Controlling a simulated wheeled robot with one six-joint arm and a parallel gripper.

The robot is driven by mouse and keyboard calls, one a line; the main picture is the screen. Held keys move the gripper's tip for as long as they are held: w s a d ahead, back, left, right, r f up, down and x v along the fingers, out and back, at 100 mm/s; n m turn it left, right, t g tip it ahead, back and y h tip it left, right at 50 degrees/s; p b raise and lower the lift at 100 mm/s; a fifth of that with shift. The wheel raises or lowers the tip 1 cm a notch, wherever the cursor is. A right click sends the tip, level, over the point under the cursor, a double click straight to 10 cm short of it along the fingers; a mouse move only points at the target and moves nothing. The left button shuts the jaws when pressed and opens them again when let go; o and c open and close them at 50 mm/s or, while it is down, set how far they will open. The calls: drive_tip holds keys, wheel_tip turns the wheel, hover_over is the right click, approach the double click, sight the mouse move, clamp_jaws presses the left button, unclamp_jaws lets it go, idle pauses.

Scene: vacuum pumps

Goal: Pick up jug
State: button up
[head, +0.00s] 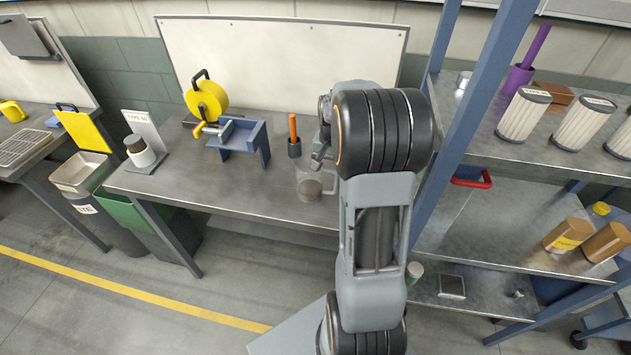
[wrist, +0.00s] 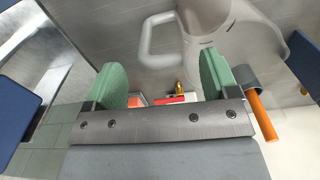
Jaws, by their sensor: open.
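The jug (head: 309,188) is a clear, see-through vessel near the front edge of the workbench, beside my arm. In the wrist view the jug (wrist: 240,42) fills the upper right, and its pale loop handle (wrist: 148,36) points left. My gripper (wrist: 160,76) is open, its two green fingers apart with nothing held between them. The handle lies ahead of the fingertips, roughly across the gap. I cannot tell how far off it is. In the head view my gripper is mostly hidden behind my arm.
On the workbench (head: 200,187), an orange-handled tool in a dark holder (head: 294,148) stands just behind the jug. A blue stand (head: 240,138) and a yellow reel (head: 207,100) are further left. A blue-posted shelf (head: 480,140) stands close on the right.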

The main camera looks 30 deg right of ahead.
sight(332, 169)
drive_tip(key=shift+d+f+p, duration=0.2)
drive_tip(key=shift+f+p, duration=0.2)
drive_tip(key=shift+f, duration=1.6)
drive_tip(key=c, duration=1)
